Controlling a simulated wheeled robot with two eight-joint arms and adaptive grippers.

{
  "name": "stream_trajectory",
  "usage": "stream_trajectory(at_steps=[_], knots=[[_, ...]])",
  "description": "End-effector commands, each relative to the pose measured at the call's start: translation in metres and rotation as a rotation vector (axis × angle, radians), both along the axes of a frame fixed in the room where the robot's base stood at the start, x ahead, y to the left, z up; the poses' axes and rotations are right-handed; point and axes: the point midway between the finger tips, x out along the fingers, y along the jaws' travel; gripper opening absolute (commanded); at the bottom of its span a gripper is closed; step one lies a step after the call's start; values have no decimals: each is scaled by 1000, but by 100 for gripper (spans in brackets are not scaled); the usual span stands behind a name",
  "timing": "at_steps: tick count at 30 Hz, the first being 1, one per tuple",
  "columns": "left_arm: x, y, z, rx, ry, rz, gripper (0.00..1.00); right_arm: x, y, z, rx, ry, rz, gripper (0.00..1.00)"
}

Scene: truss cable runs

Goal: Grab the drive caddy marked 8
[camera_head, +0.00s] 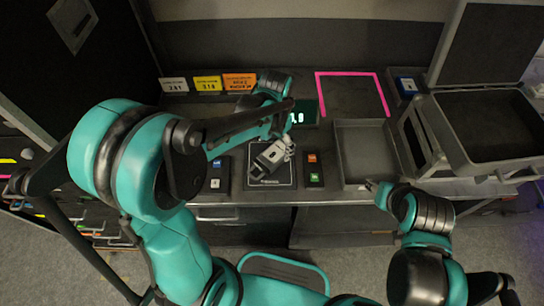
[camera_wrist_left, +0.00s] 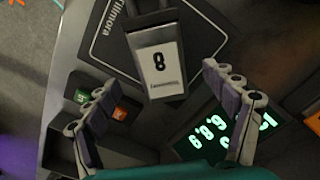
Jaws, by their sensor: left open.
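The drive caddy marked 8 (camera_wrist_left: 158,68) lies on a dark square pad (camera_wrist_left: 112,68) with a light outline. Its white label faces up in the left wrist view. In the head view the grey caddy (camera_head: 268,160) is partly covered by my left gripper (camera_head: 283,140). In the left wrist view my left gripper (camera_wrist_left: 165,112) is open, with its fingers spread on either side below the caddy's label end and nothing between them. My right gripper (camera_head: 374,186) is low at the bench's front edge, small and partly hidden by its own wrist.
A green-digit display (camera_wrist_left: 215,130) stands beside the pad. Button boxes (camera_head: 314,168) flank the pad. An empty grey tray (camera_head: 342,160) is right of it, with a pink-outlined area (camera_head: 350,75) behind. Label cards (camera_head: 208,83) stand at the back left. An open case (camera_head: 438,135) is at right.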

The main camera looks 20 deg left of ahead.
Motion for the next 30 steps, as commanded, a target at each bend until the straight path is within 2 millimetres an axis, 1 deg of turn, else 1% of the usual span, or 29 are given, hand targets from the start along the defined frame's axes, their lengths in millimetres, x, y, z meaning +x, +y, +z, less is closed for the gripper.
stream_trajectory(at_steps=[6, 8, 10, 15, 16, 17, 18, 20, 21, 23, 24, 25, 26, 30], knots=[[-5, 4, -35, 0, -1, 1, 84, 0, 0, -20, 0, 0, 0, 40], [-5, 4, -43, 0, -1, 1, 84, 0, 0, -23, 0, 0, 0, 40], [-5, 4, -46, 0, -1, 1, 84, 0, 0, -24, 0, 0, 0, 40], [-5, 4, -45, 0, -1, 1, 84, 0, 0, -22, 0, 0, 0, 40], [-5, 4, -45, 0, -1, 1, 82, 0, 0, -22, 0, 0, 0, 40], [-5, 4, -45, 0, -1, 1, 74, 0, 0, -22, 0, 0, 0, 40], [-5, 4, -45, 0, -1, 1, 63, 0, 0, -22, 0, 0, 0, 40], [-5, 4, -45, 0, -1, 1, 48, 0, 0, -22, 0, 0, 0, 40], [-5, 4, -45, 0, -1, 1, 37, 0, 0, -22, 0, 0, 0, 40], [-5, 4, -45, 0, -1, 1, 21, 0, 0, -22, 0, 0, 0, 40], [-5, 4, -45, 0, -1, 1, 18, 0, 0, -22, 0, 0, 0, 40], [-5, 4, -45, 0, -1, 1, 18, 0, 0, -22, 0, 0, 0, 40], [-5, 4, -45, 0, -1, 1, 11, 0, 0, -22, 0, 0, 0, 40], [-5, 4, -45, 0, -1, 1, 11, 0, 0, -22, 0, 0, 0, 40]])
